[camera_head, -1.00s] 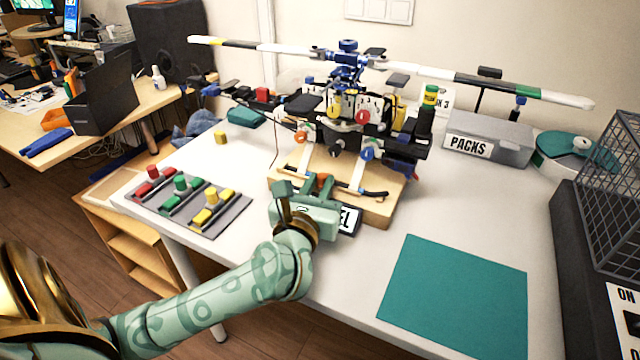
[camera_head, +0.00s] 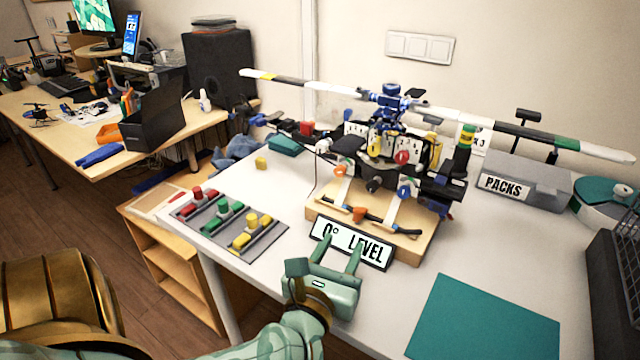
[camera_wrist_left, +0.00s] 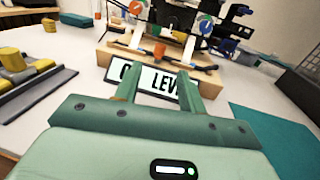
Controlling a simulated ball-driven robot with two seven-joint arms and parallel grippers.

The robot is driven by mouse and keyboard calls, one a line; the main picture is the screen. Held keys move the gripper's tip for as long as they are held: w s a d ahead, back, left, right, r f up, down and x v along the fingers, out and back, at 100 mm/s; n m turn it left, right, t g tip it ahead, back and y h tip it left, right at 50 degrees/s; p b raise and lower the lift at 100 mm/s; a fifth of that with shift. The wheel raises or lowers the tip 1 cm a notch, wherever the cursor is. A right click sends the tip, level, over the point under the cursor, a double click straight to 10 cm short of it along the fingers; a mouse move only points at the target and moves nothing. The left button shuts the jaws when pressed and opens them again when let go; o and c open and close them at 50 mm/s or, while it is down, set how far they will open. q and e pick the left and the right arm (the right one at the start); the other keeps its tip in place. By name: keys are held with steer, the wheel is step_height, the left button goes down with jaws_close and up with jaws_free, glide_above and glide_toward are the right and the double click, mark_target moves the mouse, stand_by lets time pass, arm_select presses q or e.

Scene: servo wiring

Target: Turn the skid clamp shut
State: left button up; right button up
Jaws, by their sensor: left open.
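The skid clamp, an orange knob (camera_head: 359,214), sits on the dark skid bar (camera_head: 385,225) at the front of the model helicopter (camera_head: 385,150). In the left wrist view the orange knob (camera_wrist_left: 160,49) shows just beyond the fingers. My left gripper (camera_head: 340,243) is open and empty, apart from the clamp, in front of the "0° LEVEL" sign (camera_head: 373,252). Its two fingers (camera_wrist_left: 159,74) cover parts of the sign in the wrist view. How far the knob is turned I cannot tell. My right gripper is not in view.
The helicopter's skids rest on a wooden block (camera_head: 425,245). A grey board with red, green and yellow pieces (camera_head: 268,240) lies left of my gripper. A teal mat (camera_head: 485,320) lies right. The grey PACKS box (camera_head: 545,183) and a dark cage (camera_head: 625,240) stand farther right.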

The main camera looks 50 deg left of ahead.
arm_select(q)
steer(key=p+v, duration=0.1)
steer(key=v, duration=0.6)
steer(key=shift+s+d, duration=0.1)
steer(key=shift+s, duration=0.2)
